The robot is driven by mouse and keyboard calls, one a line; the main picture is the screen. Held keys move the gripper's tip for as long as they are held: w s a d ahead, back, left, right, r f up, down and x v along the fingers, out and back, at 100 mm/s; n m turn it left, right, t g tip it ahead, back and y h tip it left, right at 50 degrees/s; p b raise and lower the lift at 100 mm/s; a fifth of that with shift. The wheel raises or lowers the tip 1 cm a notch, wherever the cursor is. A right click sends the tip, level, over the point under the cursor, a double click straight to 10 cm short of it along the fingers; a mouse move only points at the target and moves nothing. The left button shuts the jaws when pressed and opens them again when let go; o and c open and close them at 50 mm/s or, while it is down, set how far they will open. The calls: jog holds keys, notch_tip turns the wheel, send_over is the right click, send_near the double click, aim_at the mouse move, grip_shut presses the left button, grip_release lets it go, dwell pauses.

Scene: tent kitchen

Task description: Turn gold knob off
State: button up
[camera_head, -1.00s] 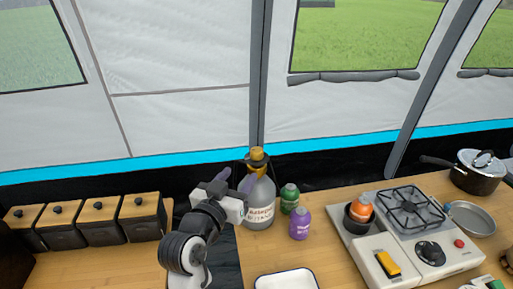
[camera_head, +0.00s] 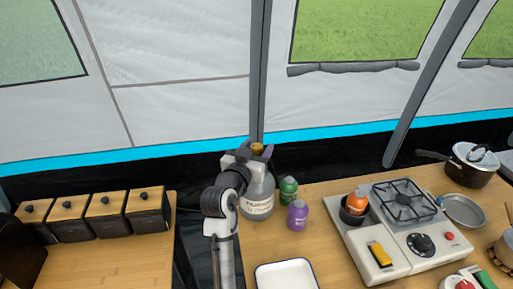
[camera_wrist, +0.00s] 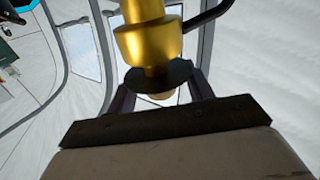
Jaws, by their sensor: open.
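The gold knob (camera_head: 257,148) sits on top of a large grey bottle (camera_head: 258,200) with a printed label. My gripper (camera_head: 254,154) is at the bottle's top, its open fingers around the knob. In the wrist view the gold fitting (camera_wrist: 148,40) fills the upper middle, with a dark round disc (camera_wrist: 160,76) at its end. The gripper's fingers (camera_wrist: 160,92) show on both sides of the disc, with visible space. I cannot tell whether either finger touches the knob. My gripper and wrist partly hide the bottle's neck.
Green (camera_head: 288,190) and purple (camera_head: 298,215) bottles stand close right of the grey bottle. A white tray (camera_head: 286,277) lies in front. A stove (camera_head: 405,225) stands to the right. Several dark wood-lidded canisters (camera_head: 148,210) stand at left. A dark gap separates the left counter.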

jog(key=c, duration=0.9)
jog(key=shift+c, duration=0.2)
